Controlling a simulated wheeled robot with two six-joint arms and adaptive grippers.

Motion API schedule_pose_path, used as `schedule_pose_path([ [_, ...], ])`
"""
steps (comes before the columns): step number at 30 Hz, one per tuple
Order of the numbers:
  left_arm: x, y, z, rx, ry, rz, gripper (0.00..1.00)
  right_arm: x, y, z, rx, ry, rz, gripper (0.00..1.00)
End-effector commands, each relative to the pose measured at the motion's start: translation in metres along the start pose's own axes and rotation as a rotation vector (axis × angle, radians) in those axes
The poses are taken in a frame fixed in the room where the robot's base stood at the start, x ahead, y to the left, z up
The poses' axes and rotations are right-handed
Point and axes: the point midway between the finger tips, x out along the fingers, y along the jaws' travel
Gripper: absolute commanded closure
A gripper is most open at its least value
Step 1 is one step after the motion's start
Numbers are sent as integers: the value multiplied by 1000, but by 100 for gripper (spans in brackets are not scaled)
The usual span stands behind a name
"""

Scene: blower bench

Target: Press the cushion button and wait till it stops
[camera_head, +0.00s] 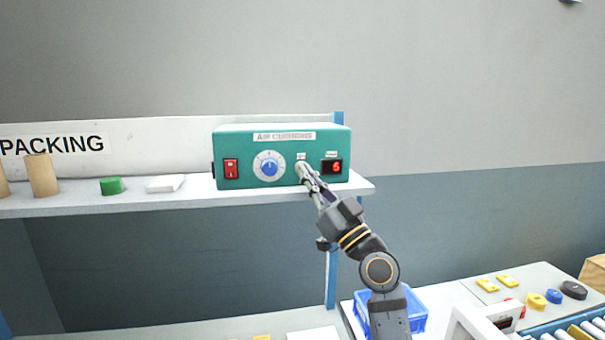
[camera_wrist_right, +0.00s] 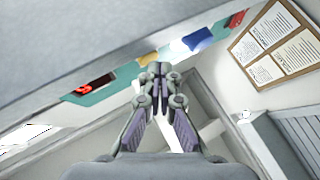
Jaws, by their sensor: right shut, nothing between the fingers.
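The teal air cushions machine (camera_head: 240,143) stands on the shelf. Its front carries a red rocker switch (camera_head: 231,168), a blue dial (camera_head: 269,167) and a dark display (camera_head: 332,167) with a red digit that looks like 6. My right gripper (camera_head: 303,170) is shut and empty, its tips at the front panel between dial and display. In the right wrist view the closed fingertips (camera_wrist_right: 159,72) point at the teal panel (camera_wrist_right: 126,73). My left gripper is not in view.
Below right are a blue bin (camera_head: 418,311) and a table with yellow, blue and black pieces.

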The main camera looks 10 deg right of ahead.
Motion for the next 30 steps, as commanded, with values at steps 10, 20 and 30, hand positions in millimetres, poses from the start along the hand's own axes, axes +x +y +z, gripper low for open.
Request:
schedule_pose_path([
  [10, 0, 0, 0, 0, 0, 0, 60, 0, 0, 0, 0, 0, 0, 100],
  [20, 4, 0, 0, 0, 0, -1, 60, 3, 2, 2, 0, 0, 0, 100],
  [30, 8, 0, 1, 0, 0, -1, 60, 5, 4, 4, -1, 1, 0, 100],
])
